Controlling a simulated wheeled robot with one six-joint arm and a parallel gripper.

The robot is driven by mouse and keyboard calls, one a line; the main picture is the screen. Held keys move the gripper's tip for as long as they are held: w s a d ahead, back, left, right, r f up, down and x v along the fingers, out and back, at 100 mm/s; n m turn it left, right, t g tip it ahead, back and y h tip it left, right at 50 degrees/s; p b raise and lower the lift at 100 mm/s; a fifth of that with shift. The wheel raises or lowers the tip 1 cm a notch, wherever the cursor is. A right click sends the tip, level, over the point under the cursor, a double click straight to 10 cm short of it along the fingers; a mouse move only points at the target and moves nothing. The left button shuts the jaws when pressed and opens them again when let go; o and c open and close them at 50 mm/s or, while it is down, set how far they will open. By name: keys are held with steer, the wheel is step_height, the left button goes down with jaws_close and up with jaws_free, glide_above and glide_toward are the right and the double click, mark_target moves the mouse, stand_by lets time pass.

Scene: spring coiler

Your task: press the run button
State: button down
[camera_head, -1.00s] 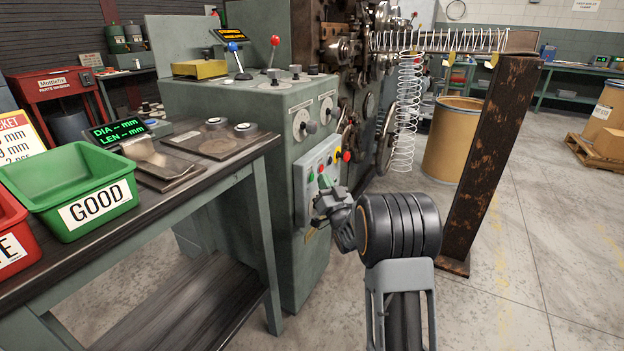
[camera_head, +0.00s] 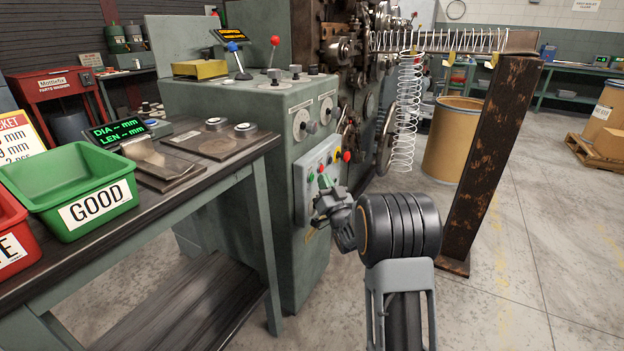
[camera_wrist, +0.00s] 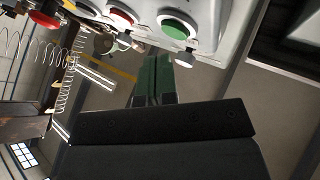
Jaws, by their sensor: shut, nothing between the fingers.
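The control panel (camera_head: 307,207) is a pale plate on the front of the green machine, with several coloured buttons. A green button (camera_wrist: 178,28) with a pale ring shows at the top of the wrist view, with a red button (camera_wrist: 120,18) to its left. No readable label shows which is the run button. My gripper (camera_head: 324,181) is in front of the panel's lower part. Its green fingers (camera_wrist: 153,58) are together and empty, pointing toward the panel. In the wrist view their tips appear beside the green button, apart from its face. The head view cannot show the exact gap.
A workbench with a green GOOD bin (camera_head: 80,190) stands left of the machine. A rusty post (camera_head: 490,150) rises at right, with a hanging wire spring (camera_head: 404,120) beside it. A brown drum (camera_head: 452,140) stands behind.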

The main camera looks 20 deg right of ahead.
steer(key=shift+w+a, duration=0.1)
stand_by(0.3)
steer(key=shift+w+a+b, duration=0.15)
steer(key=shift+w+b, duration=0.1)
steer(key=shift+b, duration=0.25)
steer(key=shift+w+a, duration=0.25)
steer(key=shift+a, duration=0.05)
stand_by(0.6)
steer(key=shift+s+d+b, duration=0.15)
steer(key=shift+b, duration=0.25)
steer(key=shift+s+d+b, duration=0.3)
steer(key=shift+s+d, duration=0.1)
steer(key=shift+s, duration=0.05)
steer(key=s+d, duration=0.1)
steer(key=s, duration=0.1)
steer(key=s+d+b, duration=0.1)
steer(key=d, duration=0.1)
steer(key=shift+s+d+b, duration=0.2)
steer(key=shift+s+b, duration=0.1)
steer(key=shift+s, duration=0.05)
